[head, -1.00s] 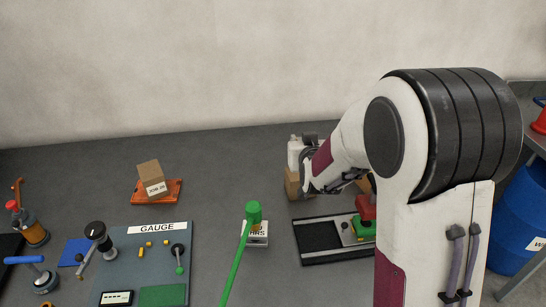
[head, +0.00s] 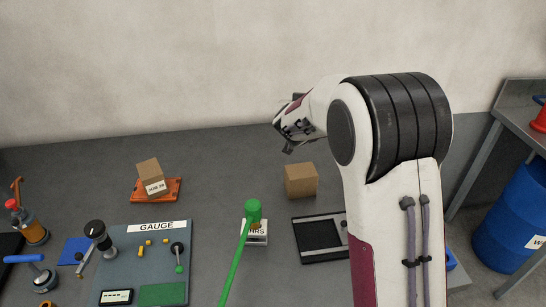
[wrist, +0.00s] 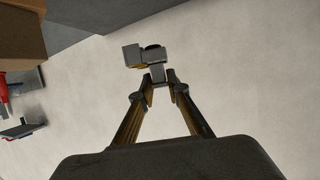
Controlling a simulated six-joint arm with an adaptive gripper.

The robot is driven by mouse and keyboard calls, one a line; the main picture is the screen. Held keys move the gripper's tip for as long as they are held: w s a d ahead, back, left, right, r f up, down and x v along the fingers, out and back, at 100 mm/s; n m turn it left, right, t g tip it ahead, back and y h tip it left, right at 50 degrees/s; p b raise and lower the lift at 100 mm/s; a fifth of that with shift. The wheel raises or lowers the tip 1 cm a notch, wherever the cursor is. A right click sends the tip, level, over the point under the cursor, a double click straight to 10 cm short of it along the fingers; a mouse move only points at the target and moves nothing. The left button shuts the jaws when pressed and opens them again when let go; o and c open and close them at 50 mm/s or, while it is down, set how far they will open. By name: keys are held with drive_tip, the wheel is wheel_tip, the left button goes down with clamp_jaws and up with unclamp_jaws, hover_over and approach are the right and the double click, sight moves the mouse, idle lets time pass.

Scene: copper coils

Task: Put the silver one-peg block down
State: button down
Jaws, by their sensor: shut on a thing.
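The silver one-peg block (wrist: 146,56) is a small grey piece with a dark round part on top. It sits at the fingertips of my gripper (wrist: 158,80) in the wrist view, tilted in the picture. The two fingers are closed in on it. A pale plain surface fills the view behind it, and nothing is seen touching the block from below. In the head view, my wrist shows at the upper middle, above the back of the table; the fingertips and block are not clearly made out there.
A brown box (head: 301,181) stands on the grey table (head: 225,175). A black tray (head: 318,258) lies in front, partly behind my arm. A green stick (head: 238,255) rises by a white labelled block (head: 256,239). The gauge board (head: 150,265) and an orange tray (head: 172,196) are left.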

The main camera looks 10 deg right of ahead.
drive_tip(key=shift+w+d+r+m+h, duration=0.1)
drive_tip(key=shift+w+r+m+h, duration=0.15)
drive_tip(key=shift+w, duration=0.4)
drive_tip(key=shift+w+d+r+m+h, duration=0.15)
drive_tip(key=shift+w+h, duration=0.1)
drive_tip(key=shift+w, duration=0.35)
drive_tip(key=shift+w+f+m+g+h, duration=0.8)
drive_tip(key=shift+w+m+h, duration=0.85)
drive_tip(key=shift+w, duration=1.25)
drive_tip(key=w+a+f+m+g+h, duration=0.1)
drive_tip(key=a+f, duration=0.7)
drive_tip(key=shift+w+f+m+g, duration=0.35)
drive_tip(key=shift+w+f+g, duration=0.05)
drive_tip(key=shift+f+h, duration=0.1)
drive_tip(key=shift+h, duration=0.15)
drive_tip(key=shift+f, duration=3.05)
drive_tip(key=shift+f, duration=1.85)
